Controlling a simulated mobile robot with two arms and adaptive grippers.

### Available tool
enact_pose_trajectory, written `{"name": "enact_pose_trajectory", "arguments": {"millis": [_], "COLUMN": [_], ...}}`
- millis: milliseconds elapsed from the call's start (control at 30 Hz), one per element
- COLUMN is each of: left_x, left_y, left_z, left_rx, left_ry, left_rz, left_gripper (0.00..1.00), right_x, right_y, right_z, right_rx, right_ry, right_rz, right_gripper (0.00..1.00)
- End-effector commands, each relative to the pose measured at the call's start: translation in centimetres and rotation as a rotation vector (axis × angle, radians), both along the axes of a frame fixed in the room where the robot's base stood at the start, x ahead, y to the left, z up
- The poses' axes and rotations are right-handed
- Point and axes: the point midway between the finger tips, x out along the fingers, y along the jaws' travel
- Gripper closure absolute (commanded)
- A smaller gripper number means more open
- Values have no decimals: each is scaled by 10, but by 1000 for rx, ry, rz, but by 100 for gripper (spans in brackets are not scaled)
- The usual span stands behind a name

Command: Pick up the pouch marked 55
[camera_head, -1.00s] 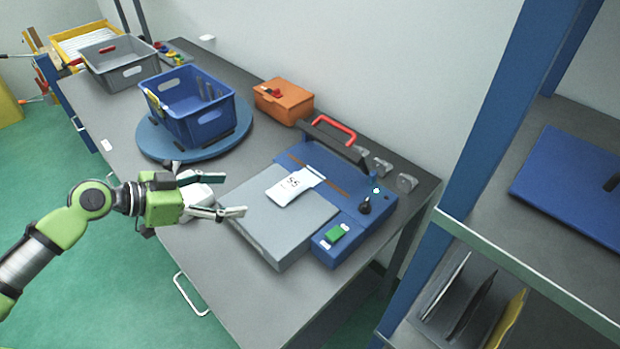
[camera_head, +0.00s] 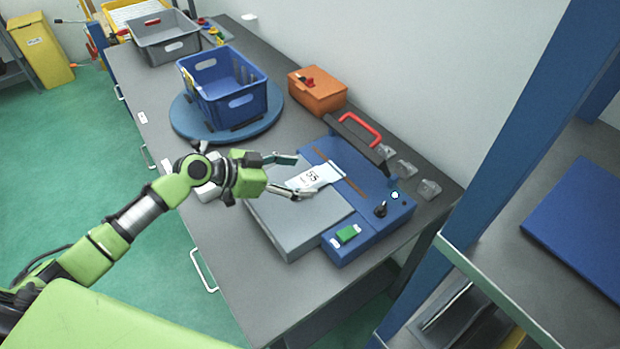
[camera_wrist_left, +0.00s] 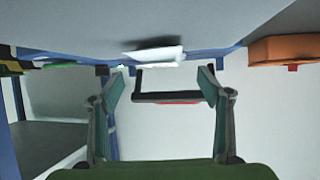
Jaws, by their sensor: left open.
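The white pouch marked 55 (camera_head: 322,174) lies on the blue and grey sealing machine (camera_head: 372,205), across the edge of its grey plate. It also shows as a white, flat shape in the left wrist view (camera_wrist_left: 153,54), which appears upside down. My left gripper (camera_head: 302,176) is open, with its fingers pointing at the pouch from the left. My right gripper is not in view.
The machine's raised bar with a red handle (camera_head: 360,130) stands just behind the pouch. A blue crate (camera_head: 238,104) on a round blue turntable (camera_head: 187,124) and an orange box (camera_head: 318,97) stand farther back. A blue post (camera_head: 500,135) and shelf are at the right.

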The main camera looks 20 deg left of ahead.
Motion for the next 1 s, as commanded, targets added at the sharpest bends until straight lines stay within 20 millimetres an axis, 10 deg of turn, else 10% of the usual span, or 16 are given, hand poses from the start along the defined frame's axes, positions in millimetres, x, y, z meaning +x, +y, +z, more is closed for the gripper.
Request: {"name": "enact_pose_trajectory", "arguments": {"millis": [667, 833, 1000], "left_x": [33, 33, 33], "left_y": [-28, -28, -27], "left_z": [-23, -23, -23], "left_rx": [1, 1, 1], "left_ry": [1, 1, 1], "left_rz": [0, 0, 0], "left_gripper": [29, 73, 81], "right_x": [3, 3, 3], "right_y": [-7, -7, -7], "right_z": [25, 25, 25], "right_rx": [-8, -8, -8], "right_ry": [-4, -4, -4], "right_rz": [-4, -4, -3], "right_gripper": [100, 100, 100]}}
